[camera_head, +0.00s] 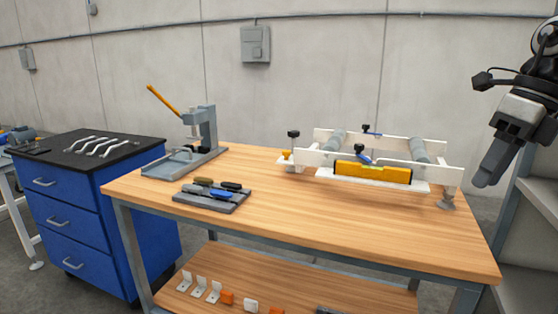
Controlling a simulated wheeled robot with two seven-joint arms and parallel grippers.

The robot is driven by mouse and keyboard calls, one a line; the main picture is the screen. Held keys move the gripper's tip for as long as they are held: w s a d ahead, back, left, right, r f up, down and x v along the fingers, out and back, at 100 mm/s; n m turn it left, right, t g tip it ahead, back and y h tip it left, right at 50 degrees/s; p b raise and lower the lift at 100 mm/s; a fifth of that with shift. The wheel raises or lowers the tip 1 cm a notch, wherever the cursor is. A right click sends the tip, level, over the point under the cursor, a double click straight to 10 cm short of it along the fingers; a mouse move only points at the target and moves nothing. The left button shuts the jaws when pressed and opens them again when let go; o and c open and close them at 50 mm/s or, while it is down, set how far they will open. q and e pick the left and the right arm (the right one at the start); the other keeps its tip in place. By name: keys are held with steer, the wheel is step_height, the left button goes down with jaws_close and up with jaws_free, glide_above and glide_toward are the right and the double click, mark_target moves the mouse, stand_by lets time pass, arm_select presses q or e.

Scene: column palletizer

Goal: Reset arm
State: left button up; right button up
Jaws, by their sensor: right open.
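My right gripper (503,150) is at the right edge of the head view, raised in the air beside the right end of the wooden workbench (300,222). Its fingers point down and to the left. It is open and I see nothing held in it. It is apart from the bench and everything on it. My left gripper is outside the view.
A white frame fixture (440,172) with a yellow level (372,173) stands on the bench's right half. A grey press (203,130) and a tool tray (211,196) are at left. A blue drawer cabinet (75,205) stands left; grey shelving (535,230) right. The bench's front middle is clear.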

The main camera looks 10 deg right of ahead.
steer(key=s+a+f+m+t+y, duration=0.25)
steer(key=f+m+t, duration=0.35)
steer(key=f+m, duration=0.7)
steer(key=s+a+f+m+t+y, duration=0.25)
steer(key=f+m+t, duration=0.45)
steer(key=f, duration=1.1)
steer(key=s+a+f+m+g+h, duration=0.1)
steer(key=s+a+f+m, duration=0.3)
steer(key=a+m, duration=0.5)
steer(key=s+a+f+m+g+h, duration=0.2)
steer(key=s+a+f+m, duration=0.3)
steer(key=a+m, duration=0.5)
steer(key=shift+f+h+p, duration=0.2)
steer(key=shift+h+p, duration=0.25)
steer(key=shift+h, duration=0.45)
steer(key=shift+a, duration=0.1)
